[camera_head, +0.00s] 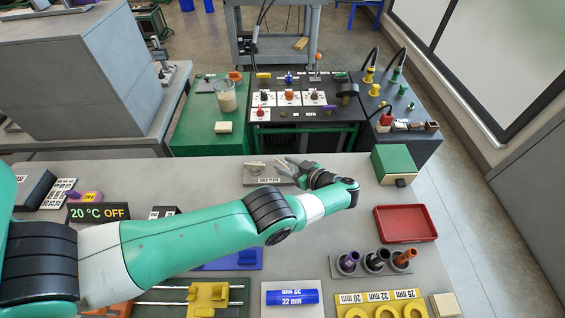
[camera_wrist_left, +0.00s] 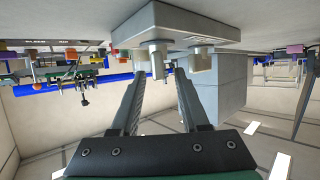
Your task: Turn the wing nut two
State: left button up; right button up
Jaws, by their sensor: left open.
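A grey labelled plate (camera_head: 254,181) lies on the bench, partly covered by my left gripper (camera_head: 290,165). A small grey fitting (camera_head: 256,168) shows on it, left of the fingers; I cannot make out wing nut two for certain. In the left wrist view the plate (camera_wrist_left: 185,22) appears upside down at the top with metal posts. One post (camera_wrist_left: 157,62) lies in line with the gap between the fingers of my left gripper (camera_wrist_left: 160,74). Another post (camera_wrist_left: 200,62) is right of the right finger. The fingers are apart and hold nothing. My right gripper is out of view.
A green box (camera_head: 393,162) and a red tray (camera_head: 405,223) stand right of the plate. A holder with dark fittings (camera_head: 376,261) is nearer. A display reading 20 °C OFF (camera_head: 98,213) stands left. Bare bench lies left of the plate.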

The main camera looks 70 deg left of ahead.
pick_arm(q)
jog(key=b+v, duration=0.2)
jog(key=v, duration=0.7)
jog(key=shift+f+b, duration=0.15)
jog(key=shift+b, duration=0.2)
jog(key=shift+w+d+r, duration=0.1)
jog(key=shift+d+r, duration=0.25)
